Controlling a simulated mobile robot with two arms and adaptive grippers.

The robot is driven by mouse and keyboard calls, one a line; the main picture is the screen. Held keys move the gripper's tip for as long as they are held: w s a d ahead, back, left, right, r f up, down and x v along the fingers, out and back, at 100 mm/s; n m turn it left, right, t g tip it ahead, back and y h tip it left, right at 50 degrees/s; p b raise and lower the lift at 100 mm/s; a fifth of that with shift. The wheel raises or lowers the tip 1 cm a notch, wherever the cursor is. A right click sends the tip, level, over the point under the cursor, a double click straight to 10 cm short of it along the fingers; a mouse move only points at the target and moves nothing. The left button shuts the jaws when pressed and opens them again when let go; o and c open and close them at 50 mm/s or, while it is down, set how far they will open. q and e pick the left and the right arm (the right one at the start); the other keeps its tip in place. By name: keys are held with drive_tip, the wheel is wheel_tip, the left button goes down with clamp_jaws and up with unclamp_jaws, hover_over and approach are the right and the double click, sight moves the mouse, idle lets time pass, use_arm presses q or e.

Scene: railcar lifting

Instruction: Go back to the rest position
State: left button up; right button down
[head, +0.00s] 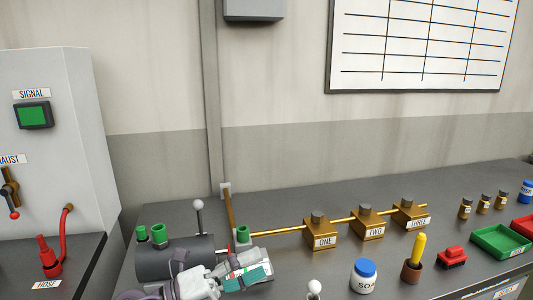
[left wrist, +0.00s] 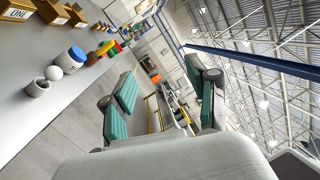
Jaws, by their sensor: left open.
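My left gripper (head: 250,273) is at the bottom of the head view, in front of the right end of a dark cylinder (head: 170,262) on the bench. Its teal finger pads stand apart in the left wrist view (left wrist: 160,78), with nothing between them. The gripper hides part of the cylinder and the bench there. My right gripper is in neither view.
On the bench (head: 290,208) a brass pipe links blocks ONE (head: 320,236), TWO (head: 368,226) and THREE (head: 410,217). A blue-lidded jar (head: 363,277), yellow-handled tool (head: 418,250), red brush (head: 452,258) and green tray (head: 500,241) stand right. A white-knobbed lever (head: 199,215) rises behind the cylinder.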

use_arm(q)
drive_tip(key=w+a+n+t+y, duration=0.3)
drive_tip(key=a+n+t+y, duration=0.6)
drive_tip(key=n+t, duration=0.65)
drive_tip(key=s+a+f+n+g+y, duration=0.3)
drive_tip(key=a+f+n+g+y, duration=0.45)
drive_tip(key=f+n, duration=0.65)
drive_tip(key=s+a+f+n+g+y, duration=0.1)
drive_tip(key=s+f+n+g, duration=0.1)
drive_tip(key=s+f+g, duration=0.65)
drive_tip(key=s+f+n+g+y, duration=0.25)
drive_tip(key=s+f, duration=0.65)
drive_tip(key=s, duration=0.6)
wheel_tip(320, 180, down, 26)
drive_tip(key=s+m+g+h, duration=0.1)
drive_tip(key=s+g, duration=0.1)
drive_tip(key=s+a+f+g, duration=0.1)
drive_tip(key=s+a+f, duration=0.2)
drive_tip(key=s+f, duration=1.2)
drive_tip(key=shift+s, duration=0.45)
drive_tip(key=shift+a, duration=0.1)
